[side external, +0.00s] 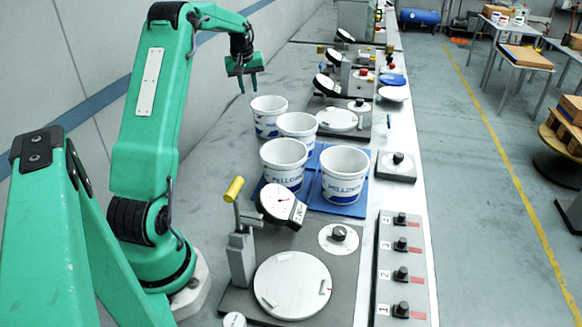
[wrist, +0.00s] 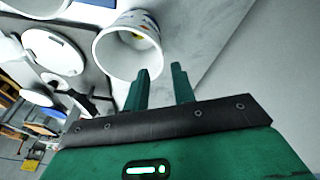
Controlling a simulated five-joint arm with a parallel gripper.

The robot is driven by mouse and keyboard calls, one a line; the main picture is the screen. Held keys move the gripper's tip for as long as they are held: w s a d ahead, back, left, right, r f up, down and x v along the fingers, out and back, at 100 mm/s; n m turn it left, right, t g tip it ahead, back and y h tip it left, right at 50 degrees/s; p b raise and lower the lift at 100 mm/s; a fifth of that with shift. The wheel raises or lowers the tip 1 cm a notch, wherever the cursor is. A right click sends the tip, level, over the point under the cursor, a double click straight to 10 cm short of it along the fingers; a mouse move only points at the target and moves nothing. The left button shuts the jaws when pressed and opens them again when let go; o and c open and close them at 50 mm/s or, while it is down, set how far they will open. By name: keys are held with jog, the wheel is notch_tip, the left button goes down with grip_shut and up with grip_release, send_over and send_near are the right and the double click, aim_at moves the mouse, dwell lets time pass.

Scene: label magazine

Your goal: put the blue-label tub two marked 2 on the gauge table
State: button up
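Several white tubs with blue lettering stand in a cluster: a far one (side external: 269,104), one behind the mat (side external: 297,124), a left one (side external: 284,152) and a right one (side external: 344,160). No tub's number is readable, so I cannot tell which is tub two. My gripper (side external: 247,86) is open and empty, above and left of the far tub. In the wrist view, the fingers of my gripper (wrist: 161,70) are apart beside a tub's rim (wrist: 104,58). A round gauge table (side external: 292,285) at the front is bare, with a dial gauge (side external: 282,205) behind it.
A blue mat (side external: 345,208) lies under the near tubs. A yellow-handled lever (side external: 235,189) stands beside the front table. A panel (side external: 402,275) with black knobs marked 1 to 4 lies at right. Further round tables (side external: 337,120) and gauges stand farther along the bench.

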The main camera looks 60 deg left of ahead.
jog(key=s+d+r+m+t, duration=0.1)
jog(key=d+r+m, duration=0.35)
jog(key=d, duration=0.85)
jog(key=s+d+r+m+t, duration=0.15)
jog(key=d+r, duration=0.55)
jog(key=d, duration=0.7)
jog(key=s+d+f+m+h, duration=0.1)
jog(key=s+d+m, duration=0.3)
jog(key=s+d, duration=0.4)
jog(key=s+d+f+m+t+h, duration=0.1)
jog(key=s+d+m, duration=0.3)
jog(key=s+d, duration=0.4)
jog(key=shift+d+f, duration=0.8)
jog(key=shift+d, duration=0.05)
jog(key=shift+o, duration=0.2)
